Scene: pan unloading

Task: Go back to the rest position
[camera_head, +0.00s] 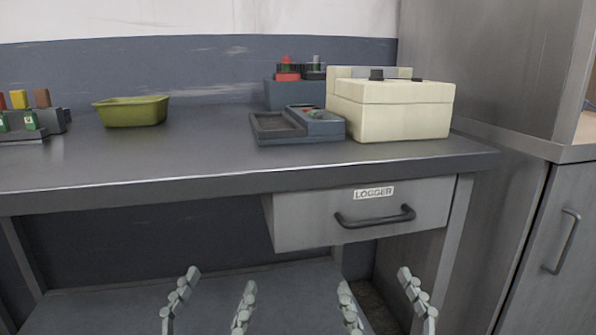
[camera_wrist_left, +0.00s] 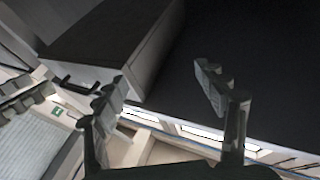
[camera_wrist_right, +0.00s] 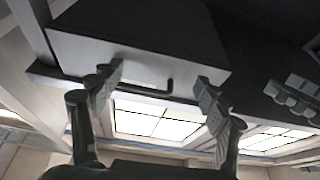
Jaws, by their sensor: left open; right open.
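My left gripper (camera_head: 220,290) is at the bottom of the head view, left of centre. Its two fingers are spread apart with nothing between them. My right gripper (camera_head: 375,292) is at the bottom, right of centre, also open and empty. Both are in front of the workbench and below its top. The left wrist view shows the left fingers (camera_wrist_left: 165,88) apart, with the drawer's underside beyond. The right wrist view shows the right fingers (camera_wrist_right: 160,85) apart below the drawer front.
The workbench (camera_head: 200,150) has a closed drawer (camera_head: 300,215) labelled LOGGER. On top are a green pan (camera_head: 133,111), a cream box (camera_head: 400,108), a blue-grey tray device (camera_head: 275,128) and a rack (camera_head: 30,125) of coloured items. A grey cabinet (camera_head: 545,230) stands at right. The bench's front middle is clear.

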